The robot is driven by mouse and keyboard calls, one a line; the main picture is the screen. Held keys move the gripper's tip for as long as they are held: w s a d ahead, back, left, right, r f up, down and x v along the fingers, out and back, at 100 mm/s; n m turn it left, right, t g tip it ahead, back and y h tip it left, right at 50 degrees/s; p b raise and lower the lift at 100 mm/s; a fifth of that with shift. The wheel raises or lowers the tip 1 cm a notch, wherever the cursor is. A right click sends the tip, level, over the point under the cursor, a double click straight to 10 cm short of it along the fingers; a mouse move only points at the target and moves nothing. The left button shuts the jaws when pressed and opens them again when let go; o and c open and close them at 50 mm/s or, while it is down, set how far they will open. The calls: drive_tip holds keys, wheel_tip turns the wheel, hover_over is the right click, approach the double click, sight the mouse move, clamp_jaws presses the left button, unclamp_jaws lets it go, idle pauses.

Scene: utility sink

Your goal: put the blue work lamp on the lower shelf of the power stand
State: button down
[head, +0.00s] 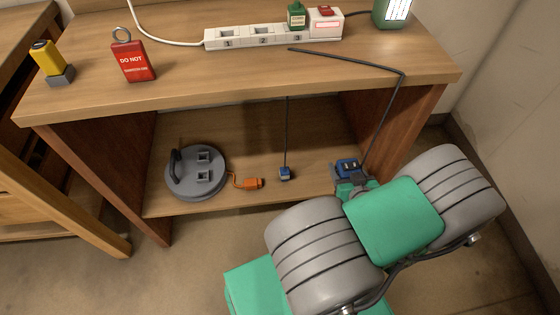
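The power stand (240,95) is a wooden bench with a lower shelf (245,140). A blue block-like thing with dark details (347,167), probably the work lamp, is at the right front of the lower shelf. A black cord runs up from it to the top. My gripper (350,184) is right at this blue thing. My arm covers most of the gripper, so its fingers and whether the lamp rests on the shelf cannot be made out. A small blue plug (285,174) is at the end of a black cord, low in front of the shelf's middle.
A grey cable reel (194,190) with an orange plug (253,183) is on the shelf's left. A white power strip (240,38), red tag (133,62), yellow item (48,60) and green item (392,12) are on top. The right wall is close.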

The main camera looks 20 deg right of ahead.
drive_tip(key=w+d+f+b, duration=0.2)
drive_tip(key=w+f, duration=0.1)
drive_tip(key=w+d+f+b, duration=0.2)
drive_tip(key=w+d+f, duration=0.1)
drive_tip(key=w, duration=0.1)
drive_tip(key=w+d+f+b, duration=0.2)
drive_tip(key=w+f, duration=0.1)
drive_tip(key=w, duration=0.1)
drive_tip(key=shift+d+b, duration=0.2)
drive_tip(key=shift+b, duration=0.1)
drive_tip(key=shift+w+d+f, duration=0.15)
drive_tip(key=shift+f, duration=0.15)
wheel_tip(320, 180, down, 3)
drive_tip(key=shift+w+d+f+b, duration=0.1)
drive_tip(key=shift+f+b, duration=0.1)
drive_tip(key=shift+b, duration=1.05)
drive_tip(key=shift+r, duration=0.2)
drive_tip(key=shift+f, duration=0.15)
drive_tip(key=c, duration=0.9)
unclamp_jaws()
drive_tip(key=shift+f, duration=0.15)
drive_tip(key=o, duration=0.5)
